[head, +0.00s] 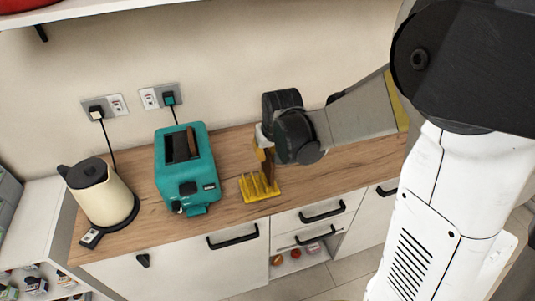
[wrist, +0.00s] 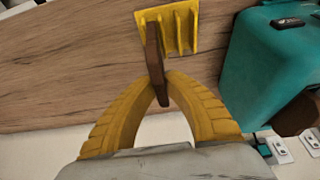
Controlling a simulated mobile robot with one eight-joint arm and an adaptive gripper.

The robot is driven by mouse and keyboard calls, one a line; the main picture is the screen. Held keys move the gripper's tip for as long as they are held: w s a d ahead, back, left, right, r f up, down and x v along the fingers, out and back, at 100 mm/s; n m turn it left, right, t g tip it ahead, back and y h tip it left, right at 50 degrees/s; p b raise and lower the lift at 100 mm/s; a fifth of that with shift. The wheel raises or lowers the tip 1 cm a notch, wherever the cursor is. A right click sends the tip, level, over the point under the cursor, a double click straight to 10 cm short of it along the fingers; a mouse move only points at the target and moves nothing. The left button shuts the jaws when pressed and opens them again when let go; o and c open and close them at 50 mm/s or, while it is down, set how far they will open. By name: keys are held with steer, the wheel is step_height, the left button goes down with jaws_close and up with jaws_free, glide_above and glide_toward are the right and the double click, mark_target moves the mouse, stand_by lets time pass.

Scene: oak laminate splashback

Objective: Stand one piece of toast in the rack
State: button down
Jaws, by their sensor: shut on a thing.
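My gripper (wrist: 160,93) is shut on a brown slice of toast (wrist: 155,55), held edge-on between its yellow fingers. In the head view the toast (head: 268,164) hangs upright below my gripper, at the yellow toast rack (head: 261,193). The rack (wrist: 190,27) has several upright dividers. The toast overlaps the rack's left side in the wrist view; I cannot tell whether its lower edge is in a slot or above it. The teal toaster (head: 184,172) stands left of the rack in the head view, with dark toast (head: 181,146) showing in its top.
A cream kettle (head: 104,192) stands at the counter's left end, with a small dark device in front. The toaster (wrist: 262,75) is close beside the rack in the wrist view. The wooden counter (head: 350,165) is clear to the right. Wall sockets with plugs are behind.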

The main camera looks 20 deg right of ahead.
steer(key=shift+f, duration=0.1)
steer(key=shift+f+b, duration=0.95)
steer(key=shift+f, duration=0.1)
steer(key=shift+f+b, duration=0.75)
steer(key=shift+f, duration=0.05)
steer(key=c, duration=1.5)
jaws_free()
steer(key=shift+o, duration=0.2)
steer(key=shift+r, duration=0.15)
steer(key=shift+r+p, duration=2.7)
steer(key=shift+r, duration=0.7)
